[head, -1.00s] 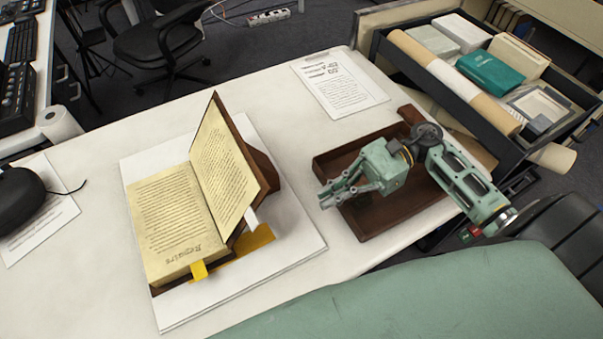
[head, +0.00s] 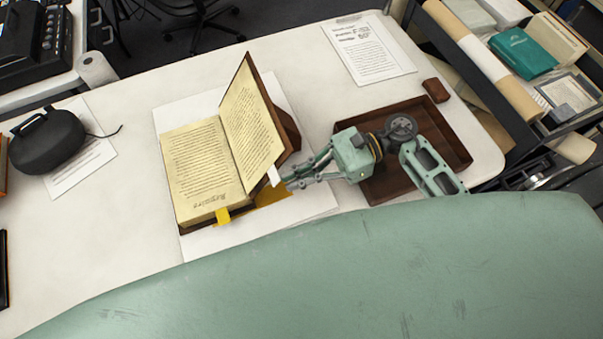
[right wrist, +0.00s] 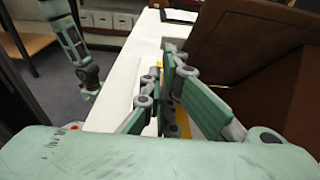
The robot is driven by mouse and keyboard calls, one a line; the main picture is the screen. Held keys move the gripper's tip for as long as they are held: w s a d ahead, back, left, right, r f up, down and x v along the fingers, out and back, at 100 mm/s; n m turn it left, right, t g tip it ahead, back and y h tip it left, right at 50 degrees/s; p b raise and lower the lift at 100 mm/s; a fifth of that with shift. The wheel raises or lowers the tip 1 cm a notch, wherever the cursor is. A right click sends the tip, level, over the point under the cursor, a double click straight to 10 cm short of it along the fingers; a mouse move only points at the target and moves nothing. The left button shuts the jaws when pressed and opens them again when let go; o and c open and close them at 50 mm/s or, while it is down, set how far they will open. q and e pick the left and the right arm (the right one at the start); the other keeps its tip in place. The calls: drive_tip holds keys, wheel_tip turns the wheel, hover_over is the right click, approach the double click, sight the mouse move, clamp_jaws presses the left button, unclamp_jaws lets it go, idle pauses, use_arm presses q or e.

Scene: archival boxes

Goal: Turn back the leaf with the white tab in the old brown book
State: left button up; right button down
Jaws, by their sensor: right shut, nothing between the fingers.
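The old brown book (head: 205,216) lies open on a white board on the table. Its right part stands steeply raised, with a printed page (head: 250,125) facing left and the brown cover behind it. The white tab (head: 273,176) sticks out at the lower right corner of the raised part. My right gripper (head: 289,182) is shut and empty, its fingertips just right of the tab; I cannot tell if they touch. In the right wrist view the brown cover (right wrist: 245,60) rises beside the fingers. A green arm of mine (right wrist: 75,45) hangs at the left there; its finger state is unclear.
A yellow tab (head: 223,216) hangs from the book's near edge, and a yellow piece (head: 274,193) lies below the raised part. A brown tray (head: 458,140) is under my right arm, with a small brown block (head: 436,90) behind. A printed sheet (head: 370,55) lies farther back.

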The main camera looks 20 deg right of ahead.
sight(276, 184)
drive_tip(key=a+r, duration=0.1)
drive_tip(key=a+r+h, duration=0.1)
drive_tip(key=shift+a+r+h+p, duration=0.15)
drive_tip(key=shift+r+h+p, duration=0.15)
drive_tip(key=shift+s+r, duration=0.1)
drive_tip(key=shift+r, duration=0.1)
idle(0.4)
